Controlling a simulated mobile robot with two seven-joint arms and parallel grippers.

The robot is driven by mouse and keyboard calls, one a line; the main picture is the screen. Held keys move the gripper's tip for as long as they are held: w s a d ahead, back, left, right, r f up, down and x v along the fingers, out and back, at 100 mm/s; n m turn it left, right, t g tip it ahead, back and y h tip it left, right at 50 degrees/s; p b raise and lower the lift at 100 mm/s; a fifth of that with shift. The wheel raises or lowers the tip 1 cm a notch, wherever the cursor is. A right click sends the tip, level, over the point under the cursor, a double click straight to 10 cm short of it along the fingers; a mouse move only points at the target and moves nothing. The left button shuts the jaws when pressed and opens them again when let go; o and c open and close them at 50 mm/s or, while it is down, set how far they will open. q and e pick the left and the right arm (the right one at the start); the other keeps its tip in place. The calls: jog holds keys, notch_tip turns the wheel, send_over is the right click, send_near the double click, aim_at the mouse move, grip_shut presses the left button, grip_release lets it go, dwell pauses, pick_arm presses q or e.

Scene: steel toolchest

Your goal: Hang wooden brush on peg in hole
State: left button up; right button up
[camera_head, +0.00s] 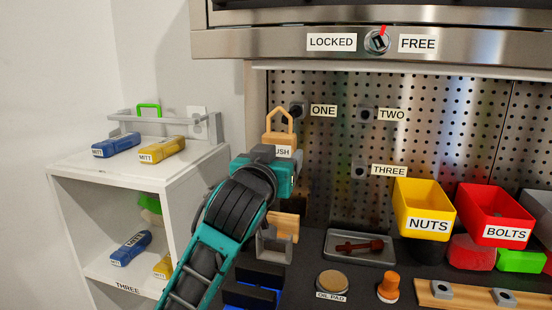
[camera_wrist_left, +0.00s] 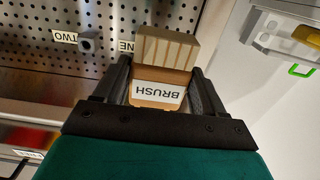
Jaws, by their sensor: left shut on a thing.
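The wooden brush (camera_head: 280,120) has a pointed loop at its top around an opening. My left gripper (camera_head: 276,153) is shut on its lower part and holds it upright before the pegboard. The BRUSH label is partly covered by the gripper in the head view. In the left wrist view the brush (camera_wrist_left: 159,94) sits between both fingers, label upside down. Peg ONE (camera_head: 297,109) shows close beside the loop; whether they touch cannot be told. Peg TWO (camera_head: 367,114) and peg THREE (camera_head: 359,171) are bare. My right gripper is not in view.
A white shelf (camera_head: 130,172) with blue and yellow blocks stands at the left. A yellow NUTS bin (camera_head: 422,205), red BOLTS bin (camera_head: 494,212) and grey tray (camera_head: 345,257) are at the right. A steel cabinet edge (camera_head: 270,42) overhangs the pegboard.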

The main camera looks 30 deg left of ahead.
pick_arm(q)
jog(key=shift+x, duration=1.6)
jog(key=f+b+x, duration=0.1)
jog(key=b+x, duration=0.1)
jog(key=x, duration=0.5)
jog(key=shift+w+f, duration=0.15)
jog(key=shift+f, duration=0.25)
jog(key=shift+a+f, duration=0.1)
jog(key=o, duration=1.1)
jog(key=b+v, duration=0.1)
jog(key=v, duration=1.2)
